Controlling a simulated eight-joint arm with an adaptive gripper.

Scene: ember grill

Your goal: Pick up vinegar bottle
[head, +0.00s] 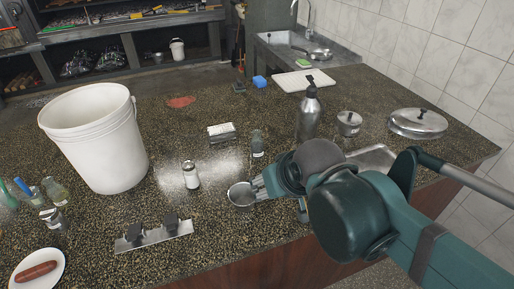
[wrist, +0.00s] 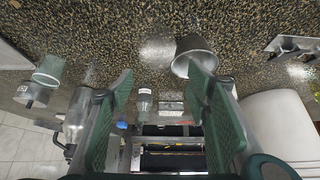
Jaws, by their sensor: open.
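A small clear bottle with a pale label (head: 257,143) stands upright on the speckled counter in the head view, beyond my gripper. It also shows between the fingers in the wrist view (wrist: 145,100), some distance away. I cannot read its label, so I cannot be sure it is the vinegar bottle. Another small greenish bottle (head: 56,191) stands at the far left. My gripper (head: 278,198) is open and empty above the counter's front, near a metal cup (head: 240,195). In the wrist view, its two teal fingers (wrist: 160,82) stand wide apart, and the cup (wrist: 192,52) is close to the right finger.
A steel pump bottle (head: 309,115) stands right of the small bottle. A shaker (head: 191,176) and a small box (head: 222,132) are to its left. A large white bucket (head: 98,140) stands at left. A metal lid (head: 418,123) lies at right. Bare counter separates the shaker and small bottle.

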